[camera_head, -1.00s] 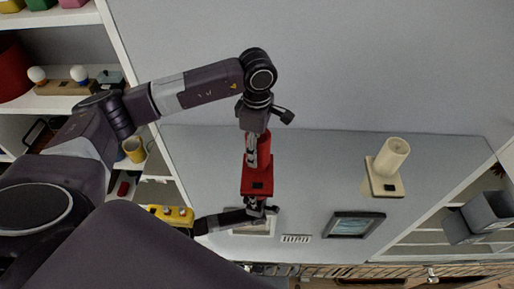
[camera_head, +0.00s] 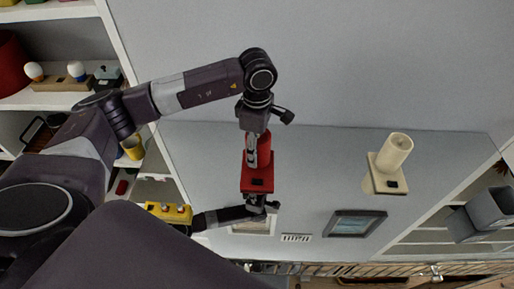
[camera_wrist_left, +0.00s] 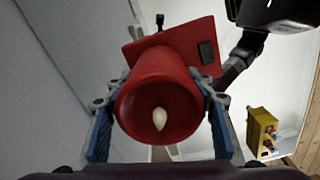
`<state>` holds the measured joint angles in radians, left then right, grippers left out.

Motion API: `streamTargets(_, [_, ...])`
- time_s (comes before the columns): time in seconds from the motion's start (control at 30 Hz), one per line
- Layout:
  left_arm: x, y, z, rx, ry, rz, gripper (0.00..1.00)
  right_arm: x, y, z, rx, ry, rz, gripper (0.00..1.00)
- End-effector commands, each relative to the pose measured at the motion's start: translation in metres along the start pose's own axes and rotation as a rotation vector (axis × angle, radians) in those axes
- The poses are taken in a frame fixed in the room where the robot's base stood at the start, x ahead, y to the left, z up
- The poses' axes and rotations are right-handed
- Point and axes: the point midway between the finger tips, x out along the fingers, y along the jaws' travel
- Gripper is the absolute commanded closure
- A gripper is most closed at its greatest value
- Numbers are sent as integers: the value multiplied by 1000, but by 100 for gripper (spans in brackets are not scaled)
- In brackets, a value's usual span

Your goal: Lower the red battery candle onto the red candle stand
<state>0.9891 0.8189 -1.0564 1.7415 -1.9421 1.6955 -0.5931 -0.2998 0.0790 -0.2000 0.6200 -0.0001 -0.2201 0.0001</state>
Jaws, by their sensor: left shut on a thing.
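My left gripper (camera_head: 258,155) is shut on the red candle (camera_head: 265,148). In the left wrist view the candle (camera_wrist_left: 160,105) sits between the blue-padded fingers, its pale flame tip facing the camera. The red candle stand (camera_head: 257,184) is a square plate with a black switch. It also shows in the left wrist view (camera_wrist_left: 182,42), behind the candle and tilted in the picture. Candle and stand overlap in both views; I cannot tell whether they touch. My right gripper (camera_head: 262,206) is at the stand's lower side, partly hidden; its jaw state is unclear.
A cream candle (camera_head: 395,152) on a cream stand (camera_head: 386,184) is to the right. A framed picture (camera_head: 354,223) lies below it. A yellow block with knobs (camera_head: 168,213) is at lower left. Shelves (camera_head: 55,102) with small objects fill the upper left.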

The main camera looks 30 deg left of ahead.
Motion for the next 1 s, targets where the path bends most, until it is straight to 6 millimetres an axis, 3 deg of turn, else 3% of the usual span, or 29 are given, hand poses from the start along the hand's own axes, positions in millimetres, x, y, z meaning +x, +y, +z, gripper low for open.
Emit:
streamTargets(0.4, [9, 0, 0, 0, 0, 1, 79, 9, 0, 1, 0, 0, 0, 60])
streamTargets(0.43, [9, 0, 0, 0, 0, 1, 49, 9, 0, 1, 0, 0, 0, 60])
streamTargets(0.6, [8, 0, 0, 0, 0, 1, 31, 8, 0, 1, 0, 0, 0, 60])
streamTargets(1.0, [0, 0, 0, 0, -1, 1, 30, 8, 2, 2, -1, -1, 3, 60])
